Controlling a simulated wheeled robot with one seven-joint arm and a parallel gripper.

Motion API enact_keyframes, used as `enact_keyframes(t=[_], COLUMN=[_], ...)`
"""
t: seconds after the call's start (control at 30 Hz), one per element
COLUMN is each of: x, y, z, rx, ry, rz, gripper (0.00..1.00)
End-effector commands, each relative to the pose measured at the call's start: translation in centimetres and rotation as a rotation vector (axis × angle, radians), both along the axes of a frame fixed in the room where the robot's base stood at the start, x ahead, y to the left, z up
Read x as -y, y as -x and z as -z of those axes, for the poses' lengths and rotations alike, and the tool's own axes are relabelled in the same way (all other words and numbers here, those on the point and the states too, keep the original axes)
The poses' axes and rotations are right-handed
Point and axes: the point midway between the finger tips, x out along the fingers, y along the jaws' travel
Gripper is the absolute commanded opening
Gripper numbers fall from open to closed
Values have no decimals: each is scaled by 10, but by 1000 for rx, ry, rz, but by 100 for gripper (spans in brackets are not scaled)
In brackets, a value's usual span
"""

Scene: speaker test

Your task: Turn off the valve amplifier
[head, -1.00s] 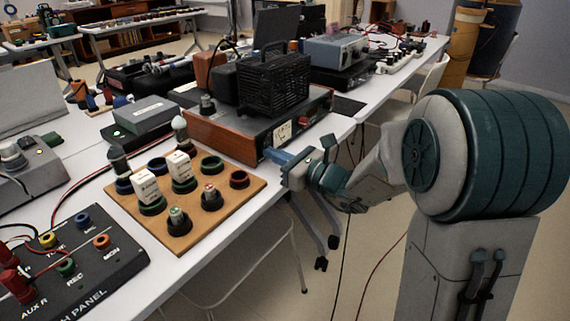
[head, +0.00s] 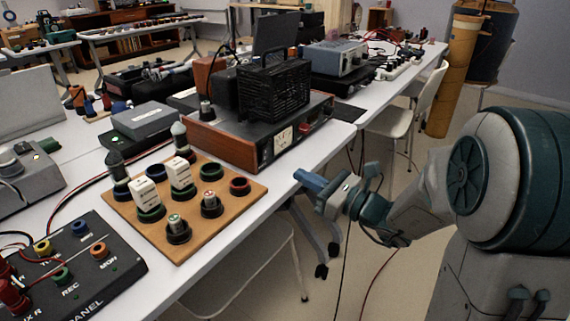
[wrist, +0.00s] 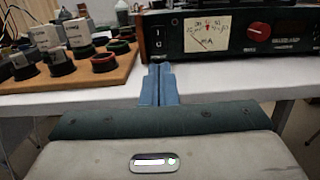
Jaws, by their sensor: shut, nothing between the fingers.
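The valve amplifier has wooden sides (head: 221,142), a black front panel and a black slotted cage (head: 273,88) on top. It stands at the table's front edge. In the wrist view its panel shows a cream meter (wrist: 207,34), a red knob (wrist: 258,32) and, at the left end, a black switch (wrist: 158,38) with white marks; which way it is set I cannot tell. My gripper (head: 308,181) is shut and empty, in front of the table edge and apart from the panel. In the wrist view its blue fingers (wrist: 158,70) point at the panel below the switch.
A wooden board (head: 247,205) with coloured rings and valves lies left of the amplifier. A black patch panel (head: 75,270) with cables is nearer on the left. A grey device (head: 336,57) stands beyond the amplifier.

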Motion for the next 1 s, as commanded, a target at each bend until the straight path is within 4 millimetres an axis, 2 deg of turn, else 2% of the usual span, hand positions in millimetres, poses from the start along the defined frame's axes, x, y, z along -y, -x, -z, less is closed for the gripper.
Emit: enact_keyframes(t=[0.1,0.3,0.87,1.0], x=[24,43,45,36], y=[12,26,29,39], z=[0,4,5,-10], rx=[-2,-2,0,14], ry=[0,0,1,50], rz=[9,6,-1,-47], gripper=[0,0,0,0])
